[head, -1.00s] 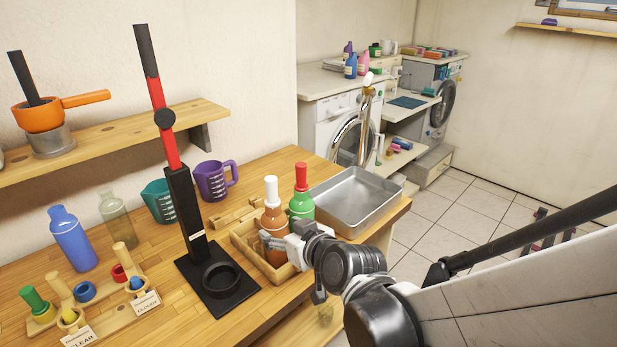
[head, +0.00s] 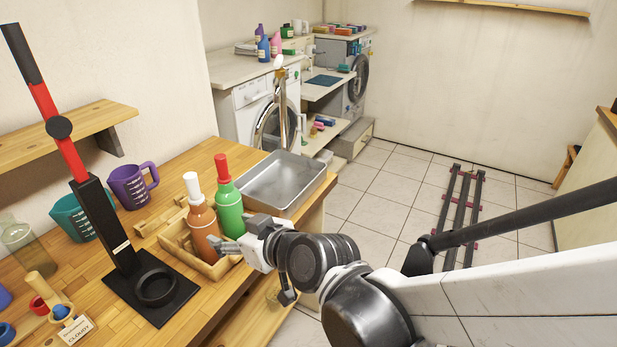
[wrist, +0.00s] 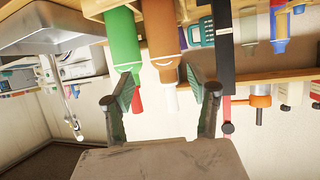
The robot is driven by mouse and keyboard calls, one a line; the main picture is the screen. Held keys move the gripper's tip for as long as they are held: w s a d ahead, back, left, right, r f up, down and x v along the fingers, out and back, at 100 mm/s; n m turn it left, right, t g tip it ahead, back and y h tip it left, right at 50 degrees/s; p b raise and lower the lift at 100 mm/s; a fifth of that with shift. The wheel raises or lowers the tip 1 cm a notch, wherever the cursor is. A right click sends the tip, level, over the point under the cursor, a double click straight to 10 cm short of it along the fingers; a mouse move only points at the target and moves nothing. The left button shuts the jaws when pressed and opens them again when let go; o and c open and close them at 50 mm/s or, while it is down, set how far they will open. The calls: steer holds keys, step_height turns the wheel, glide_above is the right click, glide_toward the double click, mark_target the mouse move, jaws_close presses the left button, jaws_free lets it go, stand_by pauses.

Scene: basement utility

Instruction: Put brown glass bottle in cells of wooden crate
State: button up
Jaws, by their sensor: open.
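The brown glass bottle (head: 203,232) with a white cap stands upright in the wooden crate (head: 184,257) on the bench. A green bottle (head: 229,208) with a red cap stands just behind and to its right. My gripper (head: 222,243) is at the right side of the brown bottle, low near the crate, its fingertips overlapping the bottle's edge in the head view. In the upside-down wrist view the fingers (wrist: 164,92) are spread and empty, with the brown bottle (wrist: 160,30) ahead between them and the green bottle (wrist: 122,40) to its left. The bottle bases are hidden in the crate.
A metal tray (head: 283,180) sits right behind the crate. A black and red lever press (head: 105,225) stands to the left. Purple (head: 131,186) and teal (head: 76,217) jugs are behind it. The floor to the right is open around dark rails (head: 460,220).

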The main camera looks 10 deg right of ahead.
steer(key=s+d+m+g+h, duration=0.1)
steer(key=s+d+m+h, duration=0.1)
steer(key=d, duration=0.7)
steer(key=s+d+r+m+g+h, duration=0.1)
steer(key=s+d+m+h, duration=0.2)
steer(key=s+d, duration=0.2)
steer(key=s+d+m+g+h, duration=0.1)
steer(key=s+d+m+h, duration=0.1)
steer(key=d, duration=1)
steer(key=shift+s+d+r+m+h, duration=0.15)
steer(key=shift+s+d+m+h, duration=0.25)
steer(key=shift+s+h, duration=0.4)
